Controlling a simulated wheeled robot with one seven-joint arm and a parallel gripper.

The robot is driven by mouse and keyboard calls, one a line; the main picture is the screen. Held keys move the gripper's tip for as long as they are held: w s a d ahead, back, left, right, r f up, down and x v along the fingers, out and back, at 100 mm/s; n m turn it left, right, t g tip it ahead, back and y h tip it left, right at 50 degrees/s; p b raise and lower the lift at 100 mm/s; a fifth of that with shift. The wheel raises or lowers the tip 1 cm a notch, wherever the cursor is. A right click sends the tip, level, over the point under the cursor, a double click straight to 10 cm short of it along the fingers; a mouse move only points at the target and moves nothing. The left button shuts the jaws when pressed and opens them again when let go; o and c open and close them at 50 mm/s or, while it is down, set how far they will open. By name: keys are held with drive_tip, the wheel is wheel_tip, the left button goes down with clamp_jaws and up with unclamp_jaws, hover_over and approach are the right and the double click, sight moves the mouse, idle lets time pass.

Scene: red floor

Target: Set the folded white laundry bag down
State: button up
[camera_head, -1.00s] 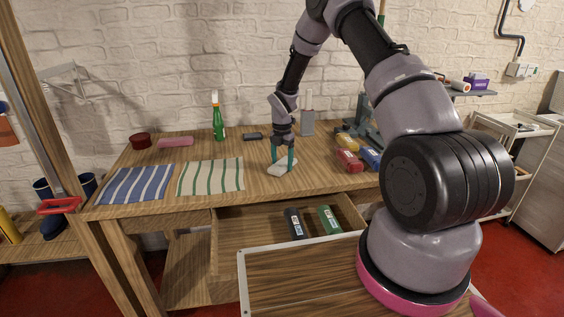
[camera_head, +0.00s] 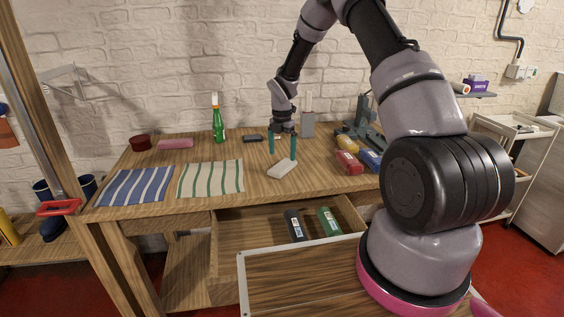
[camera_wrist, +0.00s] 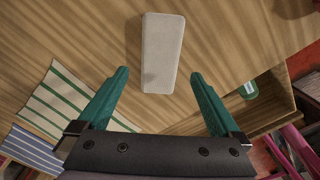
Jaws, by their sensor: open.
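The folded white laundry bag (camera_head: 283,168) is a pale, flat oblong lying on the wooden workbench (camera_head: 215,204), close to its front edge. It also shows in the wrist view (camera_wrist: 162,52), beyond my fingertips and between their lines. My gripper (camera_head: 283,155) has teal fingers spread wide and is above and just behind the bag, apart from it. The wrist view also shows the fingers of my gripper (camera_wrist: 158,76) open with nothing between them.
A green-striped cloth (camera_head: 211,177) and a blue-striped cloth (camera_head: 137,185) lie to the left. A green spray bottle (camera_head: 218,122) is at the back. Below the bench front, an open drawer (camera_head: 262,240) holds a dark and a green bottle.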

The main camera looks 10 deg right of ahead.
wheel_tip(320, 180, up, 7)
wheel_tip(320, 180, up, 12)
drive_tip(key=m+t, duration=0.1)
drive_tip(key=m, duration=0.5)
hover_over(282, 166)
drive_tip(key=s+d, duration=0.2)
drive_tip(key=s, duration=0.2)
drive_tip(key=s+d+r+m+t, duration=0.2)
drive_tip(key=s+r+m, duration=0.55)
drive_tip(key=r, duration=0.25)
drive_tip(key=s+d+r+m+t+y, duration=0.1)
drive_tip(key=s+r+m, duration=0.3)
drive_tip(key=s+m, duration=0.5)
drive_tip(key=s+d+r+m+t+y, duration=0.1)
drive_tip(key=s+r+m+t, duration=0.2)
drive_tip(key=s+m, duration=0.5)
drive_tip(key=s+r, duration=0.1)
drive_tip(key=s, duration=0.5)
drive_tip(key=shift+s+r+m, duration=0.15)
drive_tip(key=shift+r+m, duration=0.2)
drive_tip(key=shift+r, duration=0.05)
